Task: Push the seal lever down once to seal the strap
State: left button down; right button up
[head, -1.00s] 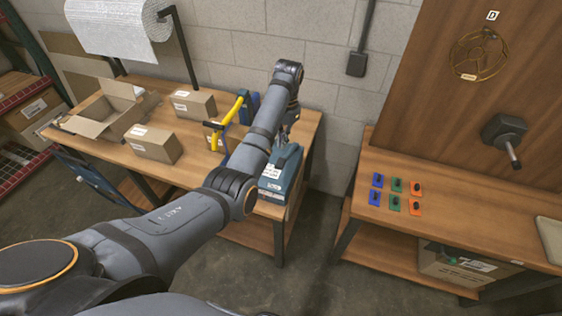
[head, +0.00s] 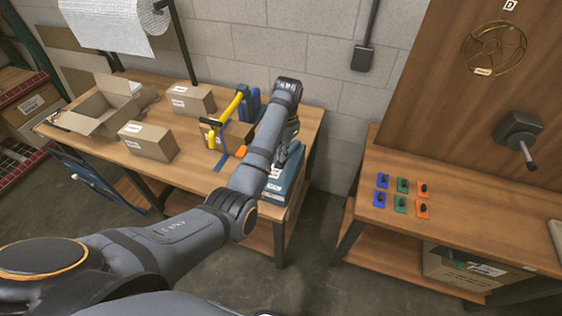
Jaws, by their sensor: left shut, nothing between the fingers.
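A yellow lever (head: 232,104) slants up beside a small carton (head: 236,136) on the left bench. A blue strap (head: 224,158) runs by that carton, with a black-and-yellow part and an orange piece (head: 241,151) close to it. I cannot tell for certain which part is the seal lever. My left gripper (head: 292,128) points down at the bench's right end, right of the yellow lever and apart from it. It is shut and empty, and largely hidden behind my forearm. A blue machine with white labels (head: 291,172) stands below it, partly covered. My right gripper is out of view.
Closed cartons (head: 148,141) and an open carton (head: 100,108) stand on the left bench (head: 184,158). A paper roll (head: 115,14) hangs above. Right, another bench (head: 400,235) carries blue, green and orange pieces (head: 402,187). A floor gap separates the benches.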

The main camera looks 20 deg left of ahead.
aim_at(289, 154)
pick_arm(q)
jog(key=shift+f, duration=0.35)
notch_tip(289, 154, down, 3)
jog(key=shift+s+b, duration=0.1)
jog(key=shift+b, duration=0.2)
jog(key=shift+f, duration=0.3)
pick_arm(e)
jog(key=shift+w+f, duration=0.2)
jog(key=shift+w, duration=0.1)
